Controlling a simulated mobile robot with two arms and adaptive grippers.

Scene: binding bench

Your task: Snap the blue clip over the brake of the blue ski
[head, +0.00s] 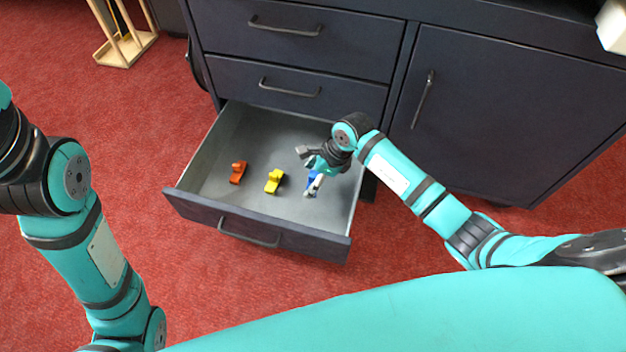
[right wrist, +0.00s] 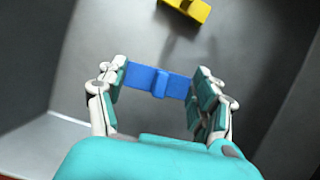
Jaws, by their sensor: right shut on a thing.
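In the right wrist view the blue clip (right wrist: 158,82) lies between the two fingers of my right gripper (right wrist: 157,84), which is shut on its ends. In the head view the gripper (head: 314,180) is inside the open drawer, at its right side, and the blue clip (head: 311,179) is mostly hidden by it. Whether the clip touches the drawer floor I cannot tell. No blue ski shows in either view. Of my left arm only links show at the left edge of the head view; its gripper is out of view.
An orange clip (head: 238,172) and a yellow clip (head: 274,181) lie in the open drawer (head: 205,150), left of my right gripper. The yellow clip also shows in the right wrist view (right wrist: 190,9). The dark cabinet (head: 500,110) stands behind. A wooden stand (head: 125,48) is at the upper left on red carpet.

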